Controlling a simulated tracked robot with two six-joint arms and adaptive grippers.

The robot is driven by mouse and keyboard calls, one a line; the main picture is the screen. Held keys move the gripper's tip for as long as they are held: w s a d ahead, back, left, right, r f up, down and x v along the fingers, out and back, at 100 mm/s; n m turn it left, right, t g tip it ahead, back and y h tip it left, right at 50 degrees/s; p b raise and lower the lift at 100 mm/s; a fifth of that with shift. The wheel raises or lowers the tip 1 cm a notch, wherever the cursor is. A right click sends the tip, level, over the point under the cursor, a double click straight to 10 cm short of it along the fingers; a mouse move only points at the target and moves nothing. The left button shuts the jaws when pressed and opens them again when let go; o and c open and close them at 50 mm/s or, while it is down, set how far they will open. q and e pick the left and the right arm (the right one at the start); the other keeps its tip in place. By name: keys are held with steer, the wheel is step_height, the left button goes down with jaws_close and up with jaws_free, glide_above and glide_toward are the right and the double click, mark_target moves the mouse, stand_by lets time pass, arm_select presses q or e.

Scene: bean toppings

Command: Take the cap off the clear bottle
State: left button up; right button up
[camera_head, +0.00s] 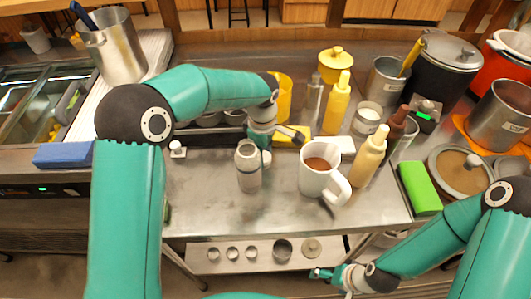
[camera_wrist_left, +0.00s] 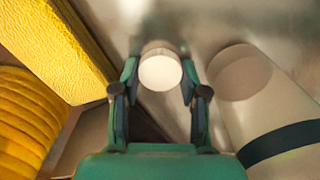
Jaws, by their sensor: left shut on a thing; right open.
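The clear bottle (camera_head: 248,178), greyish and see-through, stands upright near the front of the steel counter. It also shows at the right of the left wrist view (camera_wrist_left: 262,115), with a dark band. No cap sits on its top. My left gripper (camera_head: 268,150) is just right of the bottle's top. In the left wrist view its fingers (camera_wrist_left: 160,85) are shut on a round white cap (camera_wrist_left: 160,73), apart from the bottle. The cap is hard to make out in the head view. My right gripper (camera_head: 328,273) is open and empty, low in front of the counter.
A white mug (camera_head: 318,182) with brown contents stands right of the bottle. Cream and yellow sauce bottles (camera_head: 368,160) (camera_head: 337,105) stand beyond it. A yellow sponge (camera_wrist_left: 62,40) lies close to my left gripper. A green sponge (camera_head: 420,188) lies at the right. Bare counter (camera_head: 200,205) is at the left front.

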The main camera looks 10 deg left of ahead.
arm_select(q)
steer(key=shift+f, duration=0.1)
steer(key=o, duration=1)
